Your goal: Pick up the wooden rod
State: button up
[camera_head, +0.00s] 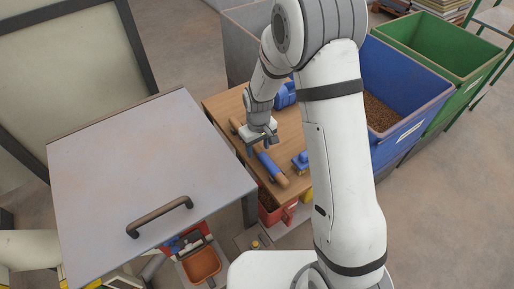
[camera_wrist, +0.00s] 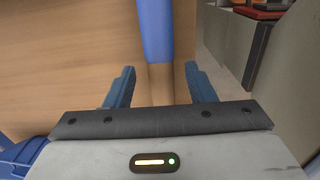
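The wooden rod (camera_head: 281,180) lies on the wooden table near its left edge. It has bare wood ends and a blue band along it. My gripper (camera_head: 260,147) hangs over the rod and hides part of it. In the wrist view, the rod (camera_wrist: 162,83) runs up the picture between the two blue fingers of my gripper (camera_wrist: 160,72). Its blue part lies toward the top and its bare wood nearer the palm. The fingers are apart, with a gap on both sides of the rod. I cannot tell how far above it they are.
On the wooden table (camera_head: 222,104) are a blue object (camera_head: 285,95) behind and a blue-and-yellow object (camera_head: 300,162) right of the rod. A grey panel with a handle (camera_head: 140,160) stands left. Blue (camera_head: 405,90) and green (camera_head: 440,45) bins stand right. A red container (camera_head: 270,212) is below the table's front.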

grip_shut()
dwell(0.3)
jog(key=shift+r, duration=0.1)
